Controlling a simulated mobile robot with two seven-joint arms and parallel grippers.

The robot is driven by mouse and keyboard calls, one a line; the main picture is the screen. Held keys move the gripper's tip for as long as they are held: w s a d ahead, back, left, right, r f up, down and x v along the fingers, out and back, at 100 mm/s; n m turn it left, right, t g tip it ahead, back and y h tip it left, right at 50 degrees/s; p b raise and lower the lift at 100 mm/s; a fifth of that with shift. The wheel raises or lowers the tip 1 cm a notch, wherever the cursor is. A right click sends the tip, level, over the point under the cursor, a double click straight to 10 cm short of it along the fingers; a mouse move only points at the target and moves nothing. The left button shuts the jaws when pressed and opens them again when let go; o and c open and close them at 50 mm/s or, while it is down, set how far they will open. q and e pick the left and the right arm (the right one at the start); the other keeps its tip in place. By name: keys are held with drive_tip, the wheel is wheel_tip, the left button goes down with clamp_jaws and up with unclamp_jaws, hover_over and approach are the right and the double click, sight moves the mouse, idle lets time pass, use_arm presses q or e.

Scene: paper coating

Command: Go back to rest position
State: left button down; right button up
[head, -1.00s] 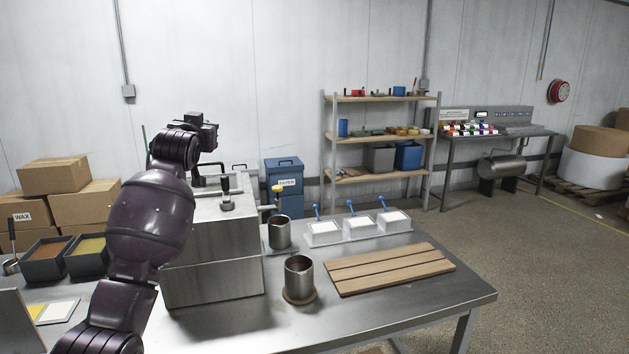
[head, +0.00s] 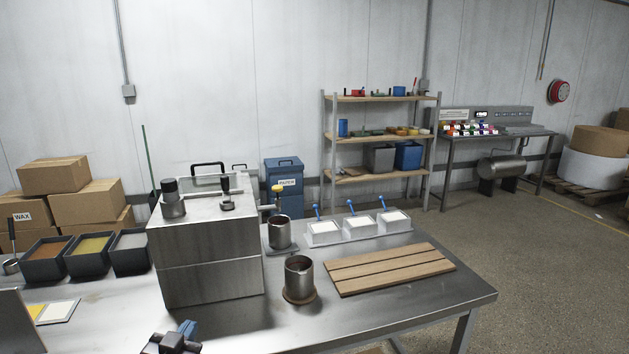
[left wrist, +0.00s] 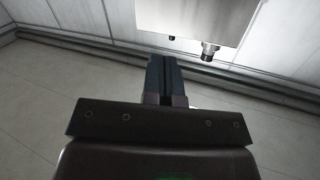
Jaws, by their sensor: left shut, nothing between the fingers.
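My left gripper (head: 178,338) shows at the bottom edge of the head view, low in front of the steel table's near side. Only its dark body and blue fingers show there. In the left wrist view its two blue fingers (left wrist: 165,78) are pressed together with nothing between them. The left arm itself is out of the head view. My right gripper is in neither view.
The steel table (head: 375,312) carries a metal box machine (head: 210,255), two metal cups, one of them the near cup (head: 299,280), a slatted wooden board (head: 390,269) and white trays with blue handles. Dark bins (head: 88,256) stand at left. Open floor lies right.

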use_arm(q)
drive_tip(key=s+a+f+n+g, duration=0.1)
drive_tip(key=s+f+g, duration=0.1)
drive_tip(key=s+f, duration=0.7)
drive_tip(key=s+a+f+g+y, duration=0.1)
drive_tip(key=s+f+g, duration=0.2)
drive_tip(key=s+f, duration=0.6)
drive_tip(key=s, duration=0.6)
drive_tip(key=shift+s+a+f+n, duration=0.25)
drive_tip(key=shift+f+n, duration=0.15)
